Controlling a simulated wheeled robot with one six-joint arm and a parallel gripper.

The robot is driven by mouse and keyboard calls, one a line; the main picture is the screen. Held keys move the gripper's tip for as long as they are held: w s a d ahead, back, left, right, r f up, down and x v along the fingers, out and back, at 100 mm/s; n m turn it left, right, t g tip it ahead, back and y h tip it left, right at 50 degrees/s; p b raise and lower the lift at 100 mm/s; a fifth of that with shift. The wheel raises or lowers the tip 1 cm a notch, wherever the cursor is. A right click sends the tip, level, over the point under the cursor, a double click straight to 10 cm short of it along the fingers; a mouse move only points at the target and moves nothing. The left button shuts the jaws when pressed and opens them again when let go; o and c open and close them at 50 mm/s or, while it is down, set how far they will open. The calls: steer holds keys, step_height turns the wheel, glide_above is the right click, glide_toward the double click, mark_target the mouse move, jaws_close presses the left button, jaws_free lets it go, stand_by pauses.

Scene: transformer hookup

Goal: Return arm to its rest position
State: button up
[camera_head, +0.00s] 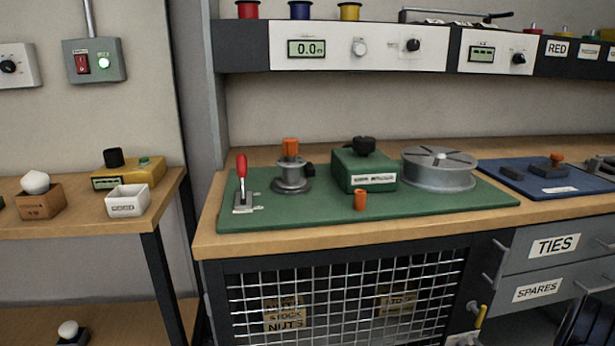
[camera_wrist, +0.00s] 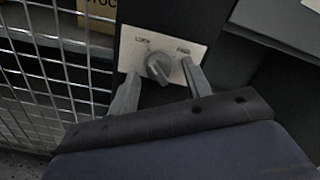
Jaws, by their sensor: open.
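My gripper (camera_wrist: 160,88) shows in the wrist view with its two grey fingers spread apart and nothing held between them. Beyond the fingertips is a grey rotary knob (camera_wrist: 158,68) on a pale plate (camera_wrist: 190,42), which is fixed to a dark panel. The knob appears in the gap between the fingers, and I see no finger closed on it. How far the fingertips are from the plate is hard to tell. My gripper does not show clearly in the head view.
A wire mesh front (camera_wrist: 45,75) lies left of the plate. In the head view, the workbench (camera_head: 330,237) carries a green mat (camera_head: 300,217) with a red-handled lever (camera_head: 241,168) and a grey reel (camera_head: 438,172). Drawers (camera_head: 555,247) and a yellow handle (camera_head: 480,316) are at the lower right.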

steer(key=shift+a+m+p, duration=0.15)
steer(key=shift+m+p, duration=3)
steer(key=shift+m, duration=0.65)
steer(key=shift+a+m+p, duration=0.15)
steer(key=shift+m+p, duration=2.95)
steer(key=shift+m, duration=0.7)
steer(key=shift+r, duration=0.1)
